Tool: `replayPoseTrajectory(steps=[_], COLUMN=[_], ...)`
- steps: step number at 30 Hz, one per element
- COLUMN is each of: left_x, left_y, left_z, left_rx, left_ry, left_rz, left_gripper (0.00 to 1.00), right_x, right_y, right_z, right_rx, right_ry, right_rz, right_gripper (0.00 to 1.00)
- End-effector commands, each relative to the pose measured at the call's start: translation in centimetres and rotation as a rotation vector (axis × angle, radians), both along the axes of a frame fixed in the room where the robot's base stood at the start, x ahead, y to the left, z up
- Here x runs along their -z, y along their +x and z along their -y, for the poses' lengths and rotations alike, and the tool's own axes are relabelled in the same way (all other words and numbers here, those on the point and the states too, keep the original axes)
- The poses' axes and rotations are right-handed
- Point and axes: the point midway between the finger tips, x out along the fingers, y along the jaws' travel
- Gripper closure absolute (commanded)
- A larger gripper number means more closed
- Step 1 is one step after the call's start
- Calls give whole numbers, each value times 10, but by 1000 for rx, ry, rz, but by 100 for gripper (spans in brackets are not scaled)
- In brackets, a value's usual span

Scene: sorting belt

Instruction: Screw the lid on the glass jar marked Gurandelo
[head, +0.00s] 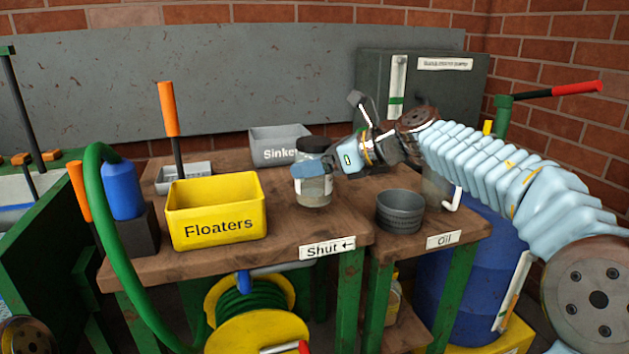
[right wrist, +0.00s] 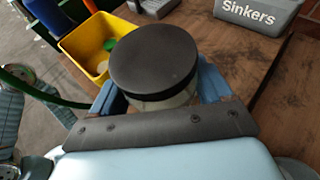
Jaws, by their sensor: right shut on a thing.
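A glass jar (head: 314,193) with a pale label stands on the brown wooden bench. The writing on its label is too small to read. A dark round lid (head: 312,146) sits on top of it; it also shows as a black disc in the right wrist view (right wrist: 153,60). I cannot tell how tightly it is seated.
A yellow Floaters bin (head: 218,226) stands left of the jar, a grey Sinkers bin (head: 278,147) behind it. A dark grey cup (head: 400,213) stands to the right, near the Oil sign (head: 444,240). A Shut sign (head: 328,248) marks the front edge. A dark box (head: 440,95) stands behind.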

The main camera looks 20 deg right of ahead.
Motion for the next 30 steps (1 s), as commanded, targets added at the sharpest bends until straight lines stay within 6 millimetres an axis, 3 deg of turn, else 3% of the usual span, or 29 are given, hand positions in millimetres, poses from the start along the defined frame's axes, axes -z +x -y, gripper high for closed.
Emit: replayPoseTrajectory(steps=[8,18,30], left_x=[0,9,11], left_y=[0,0,0], left_z=[0,0,0], left_rx=[0,-1,-1], left_ry=[0,1,1], left_rz=[0,0,0], left_gripper=[2,2,2], right_x=[0,39,43], right_y=[1,8,8], right_z=[0,0,0], right_rx=[0,2,0], right_ry=[1,1,1], right_rz=[1,-1,0], right_gripper=[100,100,100])
